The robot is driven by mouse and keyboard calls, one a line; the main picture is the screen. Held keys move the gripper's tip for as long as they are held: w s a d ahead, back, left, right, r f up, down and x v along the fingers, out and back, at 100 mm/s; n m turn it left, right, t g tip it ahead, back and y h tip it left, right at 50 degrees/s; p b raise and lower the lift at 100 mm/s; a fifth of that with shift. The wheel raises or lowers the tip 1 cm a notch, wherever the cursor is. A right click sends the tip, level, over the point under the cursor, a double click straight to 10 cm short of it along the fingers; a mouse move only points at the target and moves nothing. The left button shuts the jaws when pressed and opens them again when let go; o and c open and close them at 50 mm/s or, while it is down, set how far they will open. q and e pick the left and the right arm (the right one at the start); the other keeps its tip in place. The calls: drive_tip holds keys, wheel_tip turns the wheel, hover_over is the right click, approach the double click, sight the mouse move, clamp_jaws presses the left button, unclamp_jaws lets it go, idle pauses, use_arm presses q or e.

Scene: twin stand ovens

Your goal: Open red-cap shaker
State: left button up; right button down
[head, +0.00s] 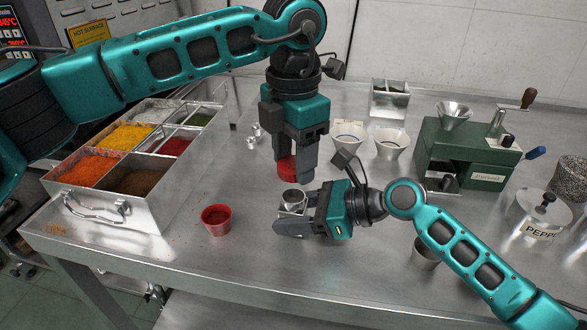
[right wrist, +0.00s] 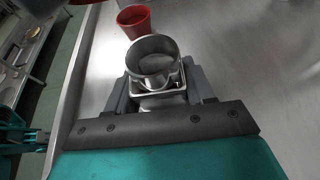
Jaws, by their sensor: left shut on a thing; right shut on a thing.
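The red cap (head: 287,168) is between the fingers of my left gripper (head: 293,162), which is shut on it and points down. The metal shaker body (head: 292,200) stands upright below and apart from the cap, with its round top uncovered. My right gripper (head: 296,216) is shut on the shaker body from the right side, low over the table. In the right wrist view, the shaker body (right wrist: 155,62) sits between both fingers of the right gripper (right wrist: 158,88), and its round open top shows.
A red cup (head: 216,218) stands left of the shaker. A metal spice box (head: 110,207) with coloured powders is at left. Two pale cups (head: 390,143), a green grinder (head: 465,150) and a pepper-labelled lidded tin (head: 538,215) stand behind and right. The front table strip is mostly clear.

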drive_tip(key=shift+c, duration=1.6)
unclamp_jaws()
